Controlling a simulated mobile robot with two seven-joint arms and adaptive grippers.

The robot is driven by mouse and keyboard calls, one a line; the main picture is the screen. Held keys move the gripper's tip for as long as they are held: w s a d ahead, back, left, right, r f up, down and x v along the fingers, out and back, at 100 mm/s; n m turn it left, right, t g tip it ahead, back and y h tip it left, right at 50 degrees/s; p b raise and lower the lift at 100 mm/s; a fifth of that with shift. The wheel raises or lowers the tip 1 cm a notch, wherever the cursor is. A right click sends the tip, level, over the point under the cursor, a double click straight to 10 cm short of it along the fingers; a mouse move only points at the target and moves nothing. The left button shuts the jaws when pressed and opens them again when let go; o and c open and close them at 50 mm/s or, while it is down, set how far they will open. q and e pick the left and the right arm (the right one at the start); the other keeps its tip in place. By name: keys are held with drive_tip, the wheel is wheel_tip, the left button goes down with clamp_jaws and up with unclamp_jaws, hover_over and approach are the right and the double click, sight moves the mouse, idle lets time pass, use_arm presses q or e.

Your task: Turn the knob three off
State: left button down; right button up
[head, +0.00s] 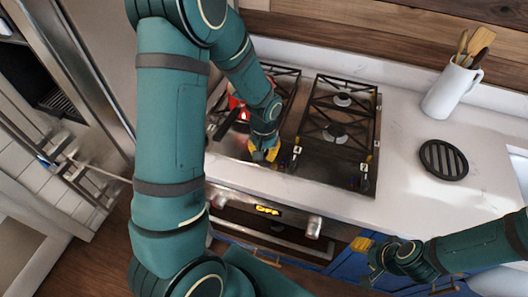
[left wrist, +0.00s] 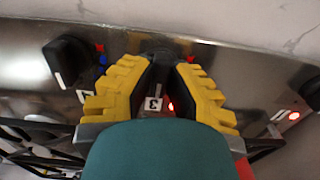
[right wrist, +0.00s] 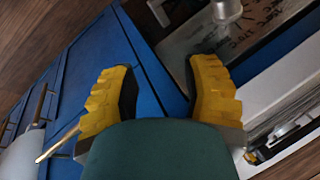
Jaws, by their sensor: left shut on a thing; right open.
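Knob three (left wrist: 160,52) is a dark knob on the steel panel, between the yellow fingers of my left gripper (left wrist: 159,68) in the left wrist view. A label "3" (left wrist: 153,103) and a lit red light (left wrist: 171,107) are beside it. My left gripper is shut on this knob; the fingers hide much of it. In the head view, my left gripper (head: 263,156) is at the front of the cooktop (head: 325,165) and covers the knob. My right gripper (head: 362,246) is open and empty, low in front of the blue cabinets; it also shows in the right wrist view (right wrist: 160,85).
A black knob (left wrist: 68,60) stands to the left and another (left wrist: 313,92) to the right, near a lit red light (left wrist: 294,115). A red object (head: 238,104) is on the left burners. A utensil jug (head: 450,92) and black trivet (head: 443,159) stand on the right counter.

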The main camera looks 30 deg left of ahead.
use_arm(q)
drive_tip(key=shift+s, duration=0.1)
drive_tip(key=c, duration=0.9)
unclamp_jaws()
drive_tip(key=shift+c, duration=0.2)
wheel_tip(320, 180, up, 12)
